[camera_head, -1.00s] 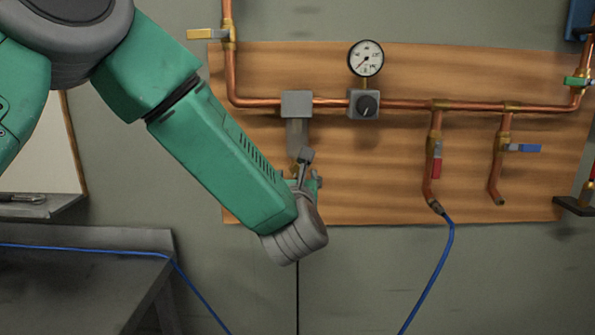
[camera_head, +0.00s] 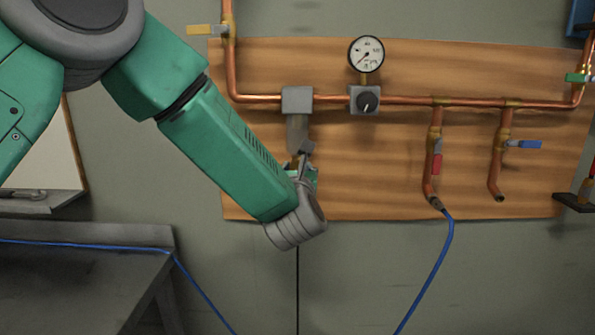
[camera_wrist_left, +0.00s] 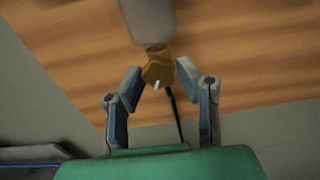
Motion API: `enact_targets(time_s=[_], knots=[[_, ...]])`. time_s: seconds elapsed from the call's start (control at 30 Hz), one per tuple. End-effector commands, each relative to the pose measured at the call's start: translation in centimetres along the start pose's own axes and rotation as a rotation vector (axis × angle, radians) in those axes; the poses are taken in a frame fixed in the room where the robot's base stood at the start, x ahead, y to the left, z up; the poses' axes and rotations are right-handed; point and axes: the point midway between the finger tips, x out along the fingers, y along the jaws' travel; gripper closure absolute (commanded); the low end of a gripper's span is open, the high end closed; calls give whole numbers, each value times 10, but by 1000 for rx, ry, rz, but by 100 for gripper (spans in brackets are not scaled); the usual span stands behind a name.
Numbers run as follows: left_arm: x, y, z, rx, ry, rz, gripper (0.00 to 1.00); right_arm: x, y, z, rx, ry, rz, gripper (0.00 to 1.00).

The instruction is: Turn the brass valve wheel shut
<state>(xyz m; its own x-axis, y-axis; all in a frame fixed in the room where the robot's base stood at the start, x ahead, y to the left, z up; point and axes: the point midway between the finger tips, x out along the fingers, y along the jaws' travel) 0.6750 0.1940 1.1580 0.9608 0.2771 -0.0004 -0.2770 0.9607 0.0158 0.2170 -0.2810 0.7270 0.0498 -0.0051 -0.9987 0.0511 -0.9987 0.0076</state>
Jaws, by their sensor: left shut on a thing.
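A grey fitting (camera_head: 297,100) on the copper pipe has a grey bowl (camera_head: 298,133) hanging below it. A small brass piece, apparently the valve wheel (camera_wrist_left: 158,71), sits under the bowl's lower end in the left wrist view. My left gripper (camera_head: 302,166) has reached up to it from below. In the left wrist view its two fingers (camera_wrist_left: 160,78) close on the brass piece from both sides. In the head view the fingers and wrist hide most of the brass piece. My right gripper is in neither view.
A wooden board (camera_head: 400,190) carries copper pipes, a pressure gauge (camera_head: 366,54) with a black knob below it, a red-handled valve (camera_head: 436,163) and a blue-handled valve (camera_head: 523,144). A thin black line hangs below my wrist. A dark bench (camera_head: 75,285) stands at lower left.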

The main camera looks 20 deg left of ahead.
Motion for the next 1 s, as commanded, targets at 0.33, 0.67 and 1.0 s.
enact_targets(time_s=[0.33,0.67,1.0], knots=[[0,0,-2,175,1,-2,99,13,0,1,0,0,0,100],[-1,0,-2,481,1,-3,99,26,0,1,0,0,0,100],[-1,0,-1,806,1,-4,99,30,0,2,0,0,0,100]])
